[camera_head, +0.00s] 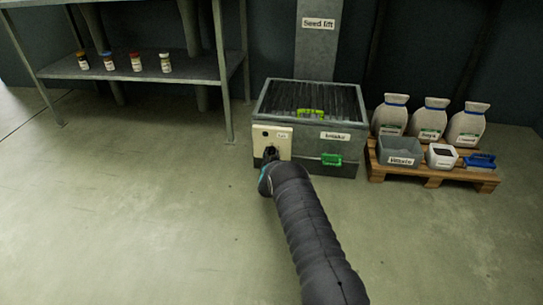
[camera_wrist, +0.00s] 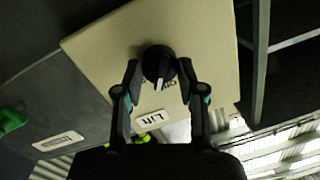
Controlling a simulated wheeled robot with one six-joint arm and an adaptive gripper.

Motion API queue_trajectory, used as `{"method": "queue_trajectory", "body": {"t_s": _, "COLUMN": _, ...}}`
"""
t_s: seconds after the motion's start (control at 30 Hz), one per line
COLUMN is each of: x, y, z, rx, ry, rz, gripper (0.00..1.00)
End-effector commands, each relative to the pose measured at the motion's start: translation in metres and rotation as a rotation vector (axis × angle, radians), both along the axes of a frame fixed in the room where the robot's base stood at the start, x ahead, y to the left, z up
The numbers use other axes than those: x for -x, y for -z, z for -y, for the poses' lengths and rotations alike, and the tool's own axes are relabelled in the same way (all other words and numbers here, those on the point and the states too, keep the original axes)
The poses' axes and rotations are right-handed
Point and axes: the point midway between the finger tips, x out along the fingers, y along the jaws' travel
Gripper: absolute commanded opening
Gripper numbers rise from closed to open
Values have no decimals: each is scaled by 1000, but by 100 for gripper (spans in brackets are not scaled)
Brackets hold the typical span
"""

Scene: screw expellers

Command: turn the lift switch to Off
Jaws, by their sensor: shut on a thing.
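The lift switch is a round black knob (camera_wrist: 157,57) with a white pointer mark, on a cream panel (camera_wrist: 205,35). The panel also shows in the head view (camera_head: 283,133), on the front left of the grey seed lift box. My gripper (camera_wrist: 159,73) has a finger on each side of the knob and is shut on it. In the wrist view the picture is upside down; the pointer mark aims down, toward dark lettering partly hidden by the knob and a finger. A white LIFT label (camera_wrist: 152,120) is on the panel. In the head view my gripper (camera_head: 269,153) hides the knob.
The seed lift box (camera_head: 335,105) has a grate on top and a green handle (camera_head: 331,159) in front. A pallet (camera_head: 433,178) with several sacks and bins stands to its right. A metal shelf (camera_head: 190,66) with several small jars is at left. The floor in front is clear.

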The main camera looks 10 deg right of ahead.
Motion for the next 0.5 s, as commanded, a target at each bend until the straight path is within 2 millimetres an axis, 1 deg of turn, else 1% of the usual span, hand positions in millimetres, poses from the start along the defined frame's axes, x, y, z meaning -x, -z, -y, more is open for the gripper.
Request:
{"method": "queue_trajectory", "body": {"t_s": 0.2, "x": -1, "y": -1, "z": -1, "rx": 189, "ry": -1, "rz": -60, "gripper": 4}}
{"method": "queue_trajectory", "body": {"t_s": 0.5, "x": -1, "y": -2, "z": -2, "rx": 400, "ry": -1, "rz": -130, "gripper": 4}}
